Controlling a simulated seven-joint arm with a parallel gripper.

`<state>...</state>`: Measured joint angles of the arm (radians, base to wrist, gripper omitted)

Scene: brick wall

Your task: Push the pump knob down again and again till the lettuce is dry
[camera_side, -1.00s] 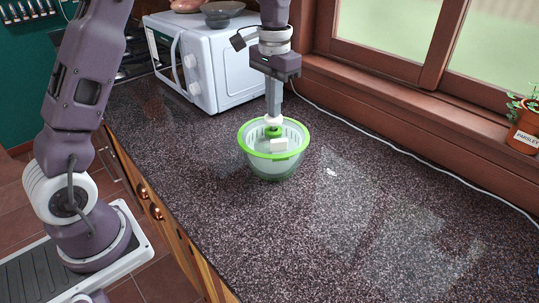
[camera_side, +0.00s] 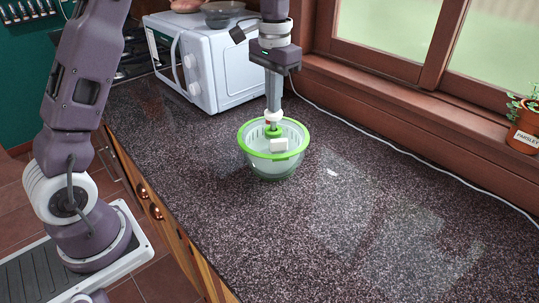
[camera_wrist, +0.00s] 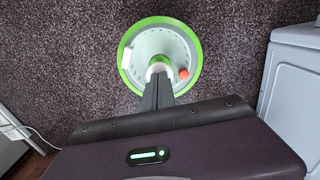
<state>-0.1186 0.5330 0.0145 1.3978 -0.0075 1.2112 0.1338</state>
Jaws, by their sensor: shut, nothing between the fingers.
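The salad spinner, a clear bowl with a bright green rim (camera_side: 246,146), stands upright on the counter in the side view. It also shows in the wrist view (camera_wrist: 196,47). A green pump column (camera_side: 273,131) with a white knob (camera_side: 274,117) rises from the lid's middle. A pale block (camera_side: 279,146) sits on the lid beside the pump. My gripper (camera_side: 273,108) is shut and points straight down onto the knob; its tips appear to touch it. In the wrist view the fingers (camera_wrist: 157,82) partly cover the knob. I cannot make out any lettuce.
A white microwave (camera_side: 205,65) with a bowl (camera_side: 222,14) on top stands behind the spinner to the left. A parsley pot (camera_side: 525,132) is on the window sill at right. A white cable (camera_side: 400,165) runs along the wall. The counter in front and right is clear.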

